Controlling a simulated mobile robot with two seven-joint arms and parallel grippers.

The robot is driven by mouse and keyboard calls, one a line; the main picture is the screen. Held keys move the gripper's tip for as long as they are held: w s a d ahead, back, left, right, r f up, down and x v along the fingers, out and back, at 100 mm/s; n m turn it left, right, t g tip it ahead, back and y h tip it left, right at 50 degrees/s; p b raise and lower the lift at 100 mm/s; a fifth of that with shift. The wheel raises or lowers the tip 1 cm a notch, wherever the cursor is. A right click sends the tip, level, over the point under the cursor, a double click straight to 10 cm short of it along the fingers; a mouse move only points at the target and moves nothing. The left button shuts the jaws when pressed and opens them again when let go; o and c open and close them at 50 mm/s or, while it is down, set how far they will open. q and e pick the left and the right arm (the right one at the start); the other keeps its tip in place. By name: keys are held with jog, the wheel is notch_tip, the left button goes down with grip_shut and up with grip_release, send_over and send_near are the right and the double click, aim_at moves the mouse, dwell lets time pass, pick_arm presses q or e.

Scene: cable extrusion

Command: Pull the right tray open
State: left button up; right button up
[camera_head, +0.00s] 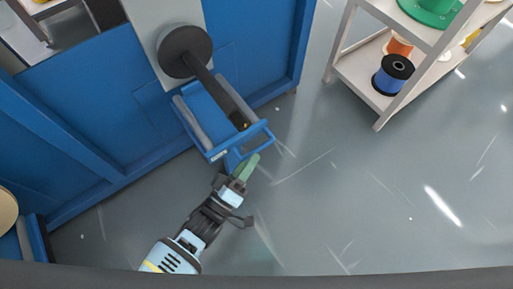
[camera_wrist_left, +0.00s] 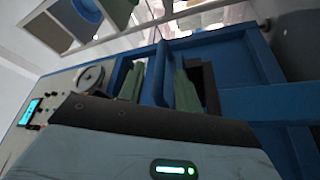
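The blue tray (camera_head: 207,112) juts out from the front of the blue machine, below a dark shaft. Its blue handle (camera_head: 262,137) faces away from the machine. My left gripper (camera_head: 236,172) is at the handle's front-left part, with a green finger beside it. In the left wrist view, a blue bar (camera_wrist_left: 161,75) stands between the two green fingers (camera_wrist_left: 160,88). It looks close to the right finger, with a gap to the left one. The fingers look open around it; contact is unclear. My right gripper is not in view.
The blue machine front (camera_head: 262,45) spans the upper left. A white shelf (camera_head: 352,75) with a blue spool (camera_head: 391,76), an orange spool and a green spool stands at the upper right. The grey floor (camera_head: 340,190) in front of the tray is clear.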

aim_at(257, 149)
pick_arm(q)
jog(key=shift+b+x, duration=0.5)
jog(key=shift+x, duration=1.5)
jog(key=shift+f, duration=0.1)
jog(key=shift+c, duration=0.2)
grip_shut()
